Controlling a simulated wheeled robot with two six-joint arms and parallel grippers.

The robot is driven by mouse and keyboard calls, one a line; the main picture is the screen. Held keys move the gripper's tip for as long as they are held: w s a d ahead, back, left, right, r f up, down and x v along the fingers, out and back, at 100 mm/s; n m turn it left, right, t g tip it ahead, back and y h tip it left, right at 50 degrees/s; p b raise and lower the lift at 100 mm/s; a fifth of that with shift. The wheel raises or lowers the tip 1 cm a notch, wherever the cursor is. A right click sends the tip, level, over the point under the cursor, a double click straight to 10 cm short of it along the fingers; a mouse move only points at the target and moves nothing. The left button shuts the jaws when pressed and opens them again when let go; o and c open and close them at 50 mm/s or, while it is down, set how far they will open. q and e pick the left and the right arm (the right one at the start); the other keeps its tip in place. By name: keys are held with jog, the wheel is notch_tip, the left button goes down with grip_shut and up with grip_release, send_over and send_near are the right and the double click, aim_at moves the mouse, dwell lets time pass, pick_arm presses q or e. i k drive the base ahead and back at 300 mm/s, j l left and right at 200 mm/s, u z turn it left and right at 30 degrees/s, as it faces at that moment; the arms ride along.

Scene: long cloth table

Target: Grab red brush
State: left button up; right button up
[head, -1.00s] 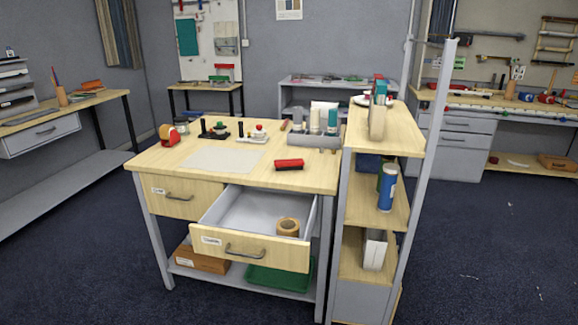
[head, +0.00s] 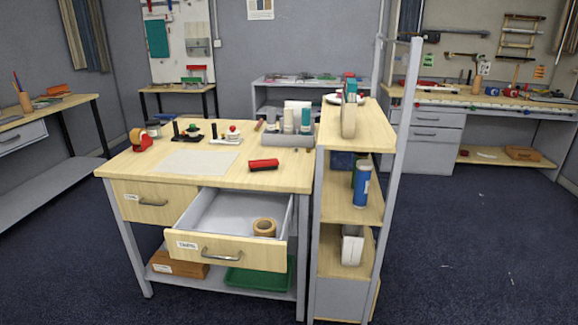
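In the head view a red brush (head: 263,164) with a dark lower edge lies on the wooden table top (head: 120,171), near its front right, above the open drawer. Nothing covers it. Neither of my grippers shows in the head view, so I cannot see their state.
The right drawer (head: 221,249) stands pulled out, with a tape roll (head: 264,227) inside. A shelf unit (head: 358,138) adjoins the table's right side. A grey holder (head: 287,140) with bottles stands behind the brush. Dark floor is clear in front.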

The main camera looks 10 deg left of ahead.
aim_at(271, 164)
jog(key=i+j+z, duration=0.15)
jog(key=j+z, duration=0.3)
jog(key=i+j+z, duration=0.1)
jog(key=j+z, duration=0.4)
jog(key=j, duration=0.2)
jog(key=j+z, duration=0.45)
jog(key=k+j, duration=0.05)
jog(key=j, duration=0.05)
